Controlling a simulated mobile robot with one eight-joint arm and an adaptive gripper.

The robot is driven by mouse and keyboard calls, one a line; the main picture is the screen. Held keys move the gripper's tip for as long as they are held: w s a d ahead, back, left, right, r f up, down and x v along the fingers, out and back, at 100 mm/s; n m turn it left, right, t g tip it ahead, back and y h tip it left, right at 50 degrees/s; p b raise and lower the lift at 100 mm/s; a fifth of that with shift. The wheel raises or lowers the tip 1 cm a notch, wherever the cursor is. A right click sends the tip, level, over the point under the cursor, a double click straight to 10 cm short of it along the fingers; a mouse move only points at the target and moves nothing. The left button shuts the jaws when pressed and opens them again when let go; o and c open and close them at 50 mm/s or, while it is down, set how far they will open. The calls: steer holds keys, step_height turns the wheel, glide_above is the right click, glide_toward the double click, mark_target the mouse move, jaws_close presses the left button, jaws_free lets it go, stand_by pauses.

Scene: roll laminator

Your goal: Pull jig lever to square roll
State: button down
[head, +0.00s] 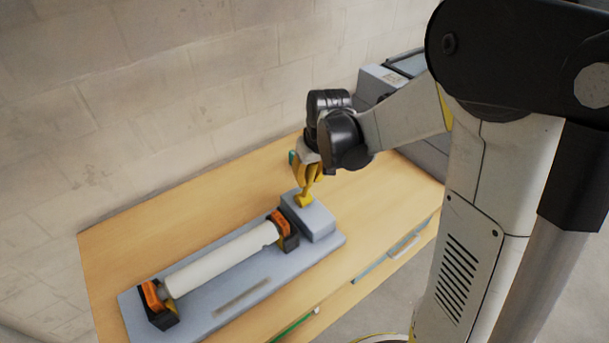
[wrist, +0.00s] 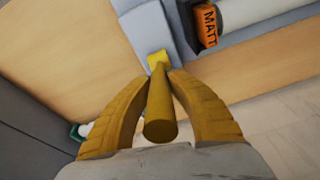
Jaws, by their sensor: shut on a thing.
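The jig is a grey base plate (head: 235,303) on the wooden table, with a grey block (head: 315,222) at its right end. A white roll (head: 222,258) lies across two black holders with orange pieces. A yellow jig lever (head: 303,202) rises from the block. My gripper (head: 305,186) is over the block with its fingers around the lever. In the wrist view, my gripper (wrist: 160,80) is shut on the lever (wrist: 159,108), whose round end points toward the camera. The head view hides much of the lever behind the fingers.
An orange piece marked MATT (wrist: 208,24) is beside the roll's end in the wrist view. A grey machine (head: 384,84) stands behind my arm at the table's far right. A small green item (head: 292,157) is just behind the gripper. The table's left back is clear.

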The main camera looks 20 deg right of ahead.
steer(key=s+f+t+b, duration=0.1)
steer(key=b, duration=0.1)
steer(key=s+d+f+t+y+b, duration=0.1)
steer(key=s+t+b, duration=0.1)
steer(key=s+f+t+b, duration=0.1)
steer(key=s+t+b, duration=0.1)
steer(key=shift+d+f+y, duration=0.1)
steer(key=shift+d+y, duration=0.2)
steer(key=s+f+t+b, duration=0.1)
steer(key=t+b, duration=0.1)
steer(key=b, duration=0.2)
steer(key=shift+s+d+f+y, duration=0.15)
steer(key=shift+d+f+y, duration=0.05)
steer(key=shift+y, duration=0.2)
steer(key=shift+s+f+t+b, duration=0.1)
steer(key=shift+s+t+b, duration=0.1)
steer(key=shift+t+b, duration=0.4)
steer(key=c, duration=1.2)
jaws_free()
steer(key=shift+d, duration=0.1)
steer(key=v, duration=1.2)
